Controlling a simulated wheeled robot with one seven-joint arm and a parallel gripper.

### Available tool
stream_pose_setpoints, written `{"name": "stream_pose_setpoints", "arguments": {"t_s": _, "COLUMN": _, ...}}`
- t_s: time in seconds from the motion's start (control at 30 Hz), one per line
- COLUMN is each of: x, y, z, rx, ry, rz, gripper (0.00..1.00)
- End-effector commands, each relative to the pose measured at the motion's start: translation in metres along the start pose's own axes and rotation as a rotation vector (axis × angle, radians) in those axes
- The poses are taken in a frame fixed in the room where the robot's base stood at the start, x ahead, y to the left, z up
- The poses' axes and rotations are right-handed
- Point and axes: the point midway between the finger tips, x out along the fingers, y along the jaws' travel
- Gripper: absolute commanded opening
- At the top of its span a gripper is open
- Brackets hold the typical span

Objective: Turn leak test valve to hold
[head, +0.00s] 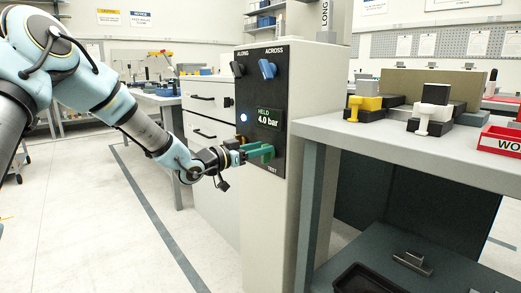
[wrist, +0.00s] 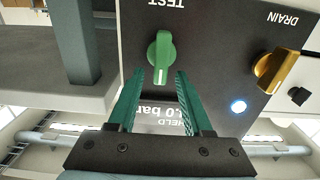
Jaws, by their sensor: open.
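The green TEST valve knob (wrist: 160,50) is on the dark panel (wrist: 215,50) in the wrist view, which shows the panel upside down. Its handle lies about upright in that picture. My gripper (wrist: 159,76) is open, with its green fingertips on either side of the handle's lower end and gaps between them and it. In the head view my gripper (head: 264,151) is at the lower part of the panel, and the knob is hard to tell from the green fingers. The display (head: 268,117) reads HELD 4.0 bar.
An amber DRAIN knob (wrist: 274,70) and a lit white-blue lamp (wrist: 238,106) sit beside the TEST knob. A black ALONG knob (head: 238,69) and a blue ACROSS knob (head: 267,68) are higher up. A grey workbench (head: 400,148) with fixtures stands close on the right.

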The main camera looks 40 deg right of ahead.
Motion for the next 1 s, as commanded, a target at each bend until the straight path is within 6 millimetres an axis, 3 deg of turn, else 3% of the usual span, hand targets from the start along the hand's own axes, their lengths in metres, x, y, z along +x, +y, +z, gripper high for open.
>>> {"name": "stream_pose_setpoints", "arguments": {"t_s": 0.3, "x": 0.0027, "y": -0.0001, "z": 0.0002, "rx": 0.000, "ry": -0.001, "rz": -0.001, "gripper": 0.50}}
{"name": "stream_pose_setpoints", "arguments": {"t_s": 0.73, "x": 0.0024, "y": -0.0001, "z": 0.0003, "rx": 0.000, "ry": -0.001, "rz": -0.001, "gripper": 0.02}}
{"name": "stream_pose_setpoints", "arguments": {"t_s": 1.0, "x": 0.0023, "y": -0.0001, "z": 0.0003, "rx": 0.000, "ry": -0.001, "rz": -0.001, "gripper": 0.00}}
